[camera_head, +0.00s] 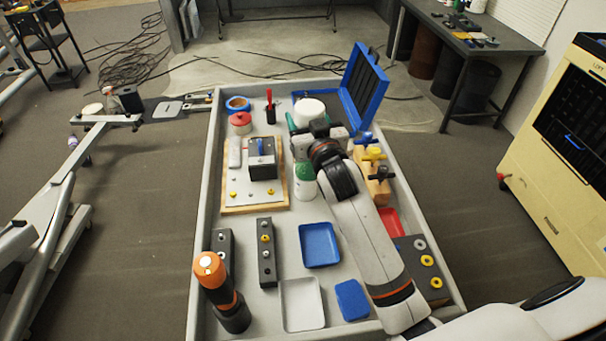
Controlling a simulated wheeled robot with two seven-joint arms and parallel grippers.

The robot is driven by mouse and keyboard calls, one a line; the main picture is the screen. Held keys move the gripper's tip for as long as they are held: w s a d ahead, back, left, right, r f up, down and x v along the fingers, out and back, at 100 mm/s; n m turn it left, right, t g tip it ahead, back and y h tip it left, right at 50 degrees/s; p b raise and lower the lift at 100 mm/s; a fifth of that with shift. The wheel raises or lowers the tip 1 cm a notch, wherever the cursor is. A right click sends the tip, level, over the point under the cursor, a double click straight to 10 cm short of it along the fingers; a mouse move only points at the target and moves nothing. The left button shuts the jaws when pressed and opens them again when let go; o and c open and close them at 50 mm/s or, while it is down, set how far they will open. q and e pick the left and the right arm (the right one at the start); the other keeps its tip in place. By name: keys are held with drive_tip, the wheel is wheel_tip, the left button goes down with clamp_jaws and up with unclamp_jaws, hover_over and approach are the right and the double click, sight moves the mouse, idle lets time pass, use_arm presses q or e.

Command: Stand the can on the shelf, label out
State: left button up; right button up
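My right arm reaches in from the lower right over the grey tray cart (203,240). Its gripper (318,127) is at the cart's far part, beside a round white-topped thing (309,107) with teal at its side. The gripper's fingers are partly hidden by my wrist, so its opening and any hold are unclear. A white container with a green top (304,181) stands upright just nearer than the gripper, partly behind my arm. I cannot tell which of these is the can, and no label can be read. My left gripper is not in view. No shelf is clearly identifiable.
An open blue case (364,88) stands at the cart's far right corner. A wooden-edged board (240,203), blue tray (319,244), white tray (302,304) and orange-black tool (217,283) crowd the cart. A dark workbench (455,37) and cream cabinet (540,185) are at right.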

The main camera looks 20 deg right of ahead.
wheel_tip(320, 180, down, 16)
drive_tip(key=shift+f, duration=0.15)
idle(0.3)
drive_tip(key=shift+f, duration=0.2)
drive_tip(key=o, duration=1.7)
drive_tip(key=shift+s, duration=0.1)
